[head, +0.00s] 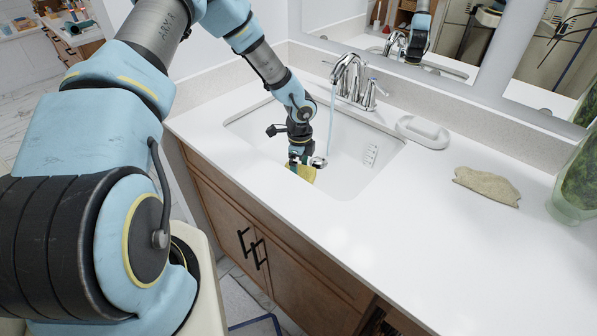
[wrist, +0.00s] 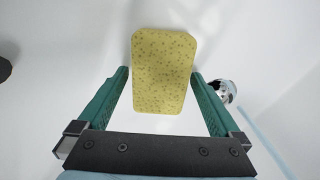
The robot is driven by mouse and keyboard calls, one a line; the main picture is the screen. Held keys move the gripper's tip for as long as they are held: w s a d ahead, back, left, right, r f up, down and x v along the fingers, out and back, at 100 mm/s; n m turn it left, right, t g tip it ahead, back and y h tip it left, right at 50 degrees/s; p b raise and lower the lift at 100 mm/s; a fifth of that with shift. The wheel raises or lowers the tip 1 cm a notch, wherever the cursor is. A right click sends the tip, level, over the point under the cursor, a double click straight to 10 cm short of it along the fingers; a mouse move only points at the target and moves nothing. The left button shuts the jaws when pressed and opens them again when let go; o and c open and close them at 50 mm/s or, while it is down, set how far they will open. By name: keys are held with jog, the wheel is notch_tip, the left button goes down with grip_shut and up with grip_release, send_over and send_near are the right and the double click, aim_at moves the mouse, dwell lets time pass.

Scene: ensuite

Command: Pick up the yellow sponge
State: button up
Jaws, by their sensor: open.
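The yellow sponge (wrist: 163,70) lies in the white sink basin (head: 350,165). In the wrist view it is a speckled yellow block, with its near part between the two green fingers of my gripper (wrist: 161,82). The fingers are apart, with a narrow gap on each side of the sponge. In the head view my gripper (head: 303,162) reaches down into the basin, and only a small part of the sponge (head: 307,174) shows below it.
A chrome faucet (head: 350,75) stands behind the basin, with a stream of water (head: 332,115) beside my arm. A drain (wrist: 224,90) is right of the gripper. A white soap dish (head: 423,132), a tan cloth-like piece (head: 487,186) and a green glass vase (head: 575,185) are on the counter.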

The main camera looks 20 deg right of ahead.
aim_at(300, 170)
jog(key=shift+f, duration=0.2)
jog(key=c, duration=1.3)
jog(key=shift+r+b, duration=1.4)
jog(key=shift+r, duration=3.65)
